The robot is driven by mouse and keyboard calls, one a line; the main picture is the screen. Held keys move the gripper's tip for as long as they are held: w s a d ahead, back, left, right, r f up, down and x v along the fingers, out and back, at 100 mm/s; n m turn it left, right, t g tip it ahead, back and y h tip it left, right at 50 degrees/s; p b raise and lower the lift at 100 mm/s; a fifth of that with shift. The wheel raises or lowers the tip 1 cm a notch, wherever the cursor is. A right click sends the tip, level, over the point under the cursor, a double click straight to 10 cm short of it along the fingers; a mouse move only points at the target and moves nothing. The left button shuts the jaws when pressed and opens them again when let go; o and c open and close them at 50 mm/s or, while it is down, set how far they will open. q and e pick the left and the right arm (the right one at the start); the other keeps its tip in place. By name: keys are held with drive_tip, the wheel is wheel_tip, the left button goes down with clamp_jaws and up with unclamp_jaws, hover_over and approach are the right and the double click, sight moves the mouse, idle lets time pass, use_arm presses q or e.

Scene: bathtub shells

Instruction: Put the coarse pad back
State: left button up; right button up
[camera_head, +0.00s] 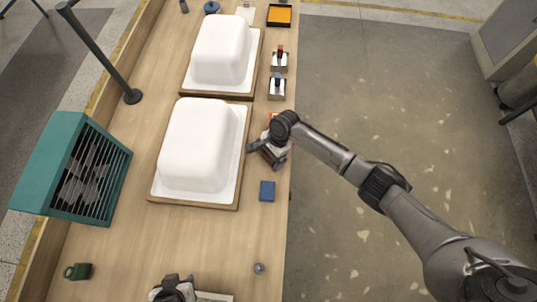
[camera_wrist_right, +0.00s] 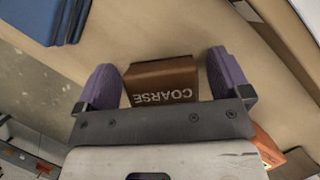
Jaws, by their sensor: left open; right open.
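The coarse pad (camera_wrist_right: 162,80) is a brown block with the word COARSE, upside down in the right wrist view. It lies on the wooden bench between the two purple fingers of my right gripper (camera_wrist_right: 165,82). The fingers are open, with a narrow gap visible at the right side of the pad. In the head view my right gripper (camera_head: 266,154) is low at the bench's right edge beside the nearer white shell and hides the pad. My left gripper (camera_head: 174,290) is at the bottom edge of the head view, partly cut off, open, away from the pad.
A blue pad (camera_head: 267,191) lies close below my right gripper. An orange item (camera_wrist_right: 268,145) shows beside it. Two white tub shells (camera_head: 193,145) sit on wooden-edged boards. A teal vented box (camera_head: 75,170), a post (camera_head: 100,55) and a small grey knob (camera_head: 259,268) stand around the bench.

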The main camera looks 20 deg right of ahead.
drive_tip(key=shift+r, duration=0.1)
drive_tip(key=p+v, duration=0.2)
drive_tip(key=v, duration=1)
